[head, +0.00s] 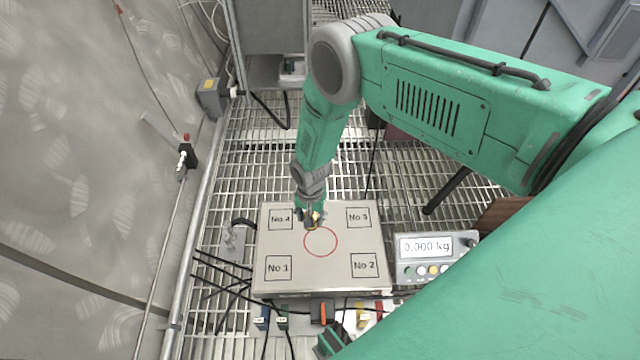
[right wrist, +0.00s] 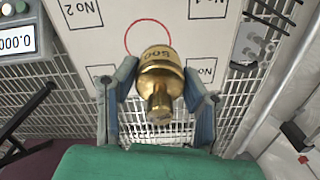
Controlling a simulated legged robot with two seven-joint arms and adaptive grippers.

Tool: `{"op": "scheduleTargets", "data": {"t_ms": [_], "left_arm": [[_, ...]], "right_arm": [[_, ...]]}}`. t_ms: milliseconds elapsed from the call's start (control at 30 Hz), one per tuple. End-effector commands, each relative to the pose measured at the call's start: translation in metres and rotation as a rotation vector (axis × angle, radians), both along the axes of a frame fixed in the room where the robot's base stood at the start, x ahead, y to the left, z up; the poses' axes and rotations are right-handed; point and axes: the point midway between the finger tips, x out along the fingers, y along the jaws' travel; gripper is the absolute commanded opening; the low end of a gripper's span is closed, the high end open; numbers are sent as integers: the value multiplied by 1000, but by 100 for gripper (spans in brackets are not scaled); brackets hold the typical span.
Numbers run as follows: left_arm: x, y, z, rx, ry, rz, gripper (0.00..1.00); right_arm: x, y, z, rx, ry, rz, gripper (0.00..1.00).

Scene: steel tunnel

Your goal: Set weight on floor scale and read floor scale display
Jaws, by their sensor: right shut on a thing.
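The floor scale (head: 320,275) is a pale square plate with a red circle in the middle and boxes No 1 to No 4 at its corners. Its display (head: 426,246) at the right reads 0.000 kg; part of it shows in the right wrist view (right wrist: 14,40). My right gripper (head: 311,216) is over the plate, at the far edge of the circle. In the right wrist view its fingers (right wrist: 158,95) are shut on a brass weight (right wrist: 158,72) marked 500. The weight looks held above the plate. My left gripper is not clearly in view.
The floor is open steel grating (head: 225,290). Cables and several small coloured connectors (head: 282,320) lie along the scale's near edge. A metal rail (head: 205,215) runs along the left wall. A grey cabinet (head: 270,30) stands behind.

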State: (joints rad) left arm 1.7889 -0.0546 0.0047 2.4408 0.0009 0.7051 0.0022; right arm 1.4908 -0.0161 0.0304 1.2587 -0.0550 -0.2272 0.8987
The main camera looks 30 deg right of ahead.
Motion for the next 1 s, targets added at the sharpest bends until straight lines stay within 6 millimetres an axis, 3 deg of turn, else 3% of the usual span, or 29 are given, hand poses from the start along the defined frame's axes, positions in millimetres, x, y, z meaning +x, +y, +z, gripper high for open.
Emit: {"op": "scheduleTargets", "data": {"t_ms": [33,100,300,567,800,1000], "left_arm": [[0,0,-9,0,0,0,0],[0,0,-15,0,0,0,0],[0,0,-30,0,0,0,0],[0,0,-39,0,0,0,0],[0,0,-64,0,-1,0,0],[0,0,-76,0,0,0,0]], "right_arm": [[5,-6,-18,-1,-1,-47,0],[10,-14,-36,-4,0,-113,0],[21,-35,-77,-12,3,-276,0],[26,-50,-101,-16,3,-379,0],[25,-51,-145,-16,4,-389,0],[26,-51,-164,-17,2,-388,0]]}}
